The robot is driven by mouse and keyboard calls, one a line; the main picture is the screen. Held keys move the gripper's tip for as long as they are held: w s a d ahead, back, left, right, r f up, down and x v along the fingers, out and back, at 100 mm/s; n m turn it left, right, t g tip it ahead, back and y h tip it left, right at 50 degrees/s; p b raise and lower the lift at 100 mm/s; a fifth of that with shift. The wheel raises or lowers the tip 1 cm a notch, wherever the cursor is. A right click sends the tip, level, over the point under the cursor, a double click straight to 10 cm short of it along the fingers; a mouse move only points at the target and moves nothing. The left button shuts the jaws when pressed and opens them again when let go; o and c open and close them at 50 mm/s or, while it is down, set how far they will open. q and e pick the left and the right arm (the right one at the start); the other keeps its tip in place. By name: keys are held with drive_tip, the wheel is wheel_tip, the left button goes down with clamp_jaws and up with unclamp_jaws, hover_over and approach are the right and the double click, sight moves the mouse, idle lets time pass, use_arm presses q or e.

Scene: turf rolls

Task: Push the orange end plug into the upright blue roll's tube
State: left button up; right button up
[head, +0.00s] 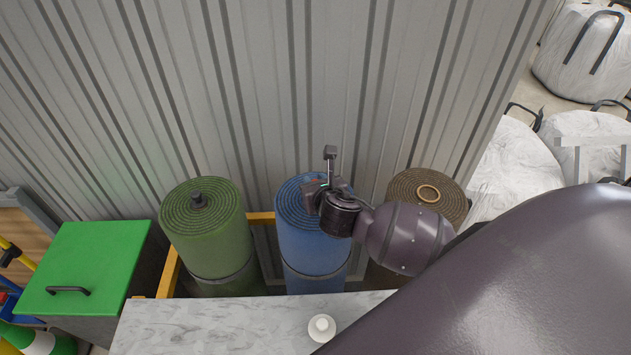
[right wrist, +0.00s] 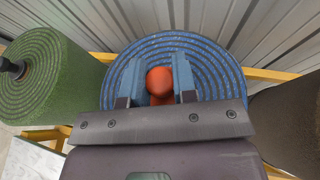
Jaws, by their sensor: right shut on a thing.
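The blue roll (head: 312,252) stands upright between a green and a brown roll. My right gripper (head: 328,187) is over its top end, and in the head view it hides the roll's middle and tube opening. In the right wrist view my right gripper (right wrist: 160,78) is shut on the orange end plug (right wrist: 160,82). The plug's rounded orange head shows between the fingers, in front of the blue roll's spiral top (right wrist: 220,80) near its centre. I cannot tell whether the plug's lower part is in the tube. My left gripper is not in view.
The green roll (head: 215,235) has a black plug in its top. The brown roll (head: 400,185) shows a tan tube ring. A pale marble-look table (head: 220,325) in front holds a small white round object (head: 321,327). A corrugated wall (head: 270,90) stands close behind; a green-lidded box (head: 85,260) is left.

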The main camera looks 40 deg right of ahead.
drive_tip(key=shift+f, duration=0.95)
drive_tip(key=o, duration=1)
drive_tip(key=v, duration=0.9)
drive_tip(key=shift+s+b, duration=0.3)
drive_tip(key=shift+s+a+r, duration=0.15)
drive_tip(key=shift+s+r, duration=0.2)
drive_tip(key=shift+s, duration=0.15)
drive_tip(key=shift+s+f, duration=0.1)
